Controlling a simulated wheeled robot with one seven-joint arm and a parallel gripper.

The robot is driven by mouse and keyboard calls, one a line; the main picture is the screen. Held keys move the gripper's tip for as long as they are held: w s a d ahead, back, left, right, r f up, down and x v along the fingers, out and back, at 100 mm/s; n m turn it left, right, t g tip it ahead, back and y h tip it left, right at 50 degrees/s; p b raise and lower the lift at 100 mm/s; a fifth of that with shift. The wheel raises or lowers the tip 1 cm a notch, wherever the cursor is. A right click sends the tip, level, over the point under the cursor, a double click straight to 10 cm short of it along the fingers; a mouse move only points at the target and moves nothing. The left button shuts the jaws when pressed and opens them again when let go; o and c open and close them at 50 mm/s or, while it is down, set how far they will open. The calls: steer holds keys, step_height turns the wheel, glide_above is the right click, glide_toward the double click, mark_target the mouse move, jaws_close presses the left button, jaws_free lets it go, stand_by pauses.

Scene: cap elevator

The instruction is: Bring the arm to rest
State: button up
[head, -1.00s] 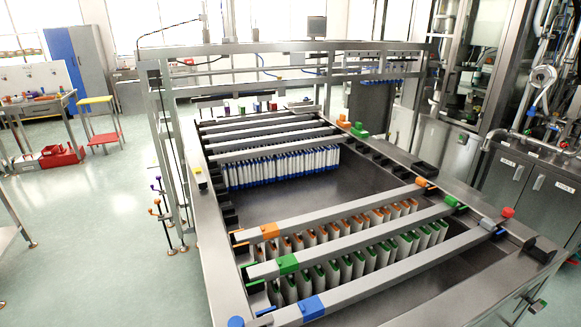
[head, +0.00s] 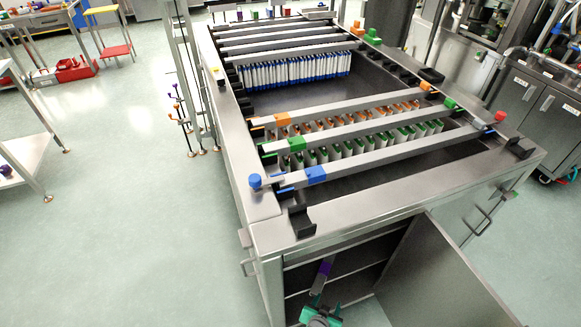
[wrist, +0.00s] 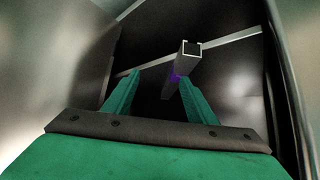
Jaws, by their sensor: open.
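My gripper (head: 318,310) shows at the bottom edge of the head view, in front of the open cabinet under the machine's near end. In the wrist view, the two green fingers of the gripper (wrist: 157,82) are spread apart and reach toward the dark cabinet inside. A square grey bar with a purple part (wrist: 188,58) shows just beyond and between the fingertips. It also shows in the head view as a bar with a purple end (head: 323,272) inside the cabinet. I see nothing clasped between the fingers. Most of my arm is out of view.
The open cabinet door (head: 435,280) stands to the right of my gripper. The cabinet's left post (head: 268,290) is close on the left. The steel tank frame (head: 365,212) with several coloured bars lies above. Free floor (head: 130,230) is at the left.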

steer(key=s+a+r+t, duration=0.3)
steer(key=s+a+r, duration=0.8)
steer(key=s+a, duration=0.35)
steer(key=s+r+n+t+y, duration=0.1)
steer(key=s+r, duration=0.3)
steer(key=r, duration=0.3)
steer(key=s+r+n+t+y, duration=0.1)
steer(key=s+r+n, duration=0.1)
steer(key=s+r, duration=0.2)
steer(key=s+d+r+n+t+y, duration=0.1)
steer(key=s+r, duration=0.3)
steer(key=r, duration=0.6)
steer(key=shift+n+t+y, duration=0.4)
steer(key=shift+n+t, duration=0.1)
steer(key=shift+d+r, duration=0.1)
steer(key=shift+r, duration=0.05)
steer(key=c, duration=0.5)
steer(key=shift+s+d, duration=0.1)
steer(key=shift+d, duration=0.05)
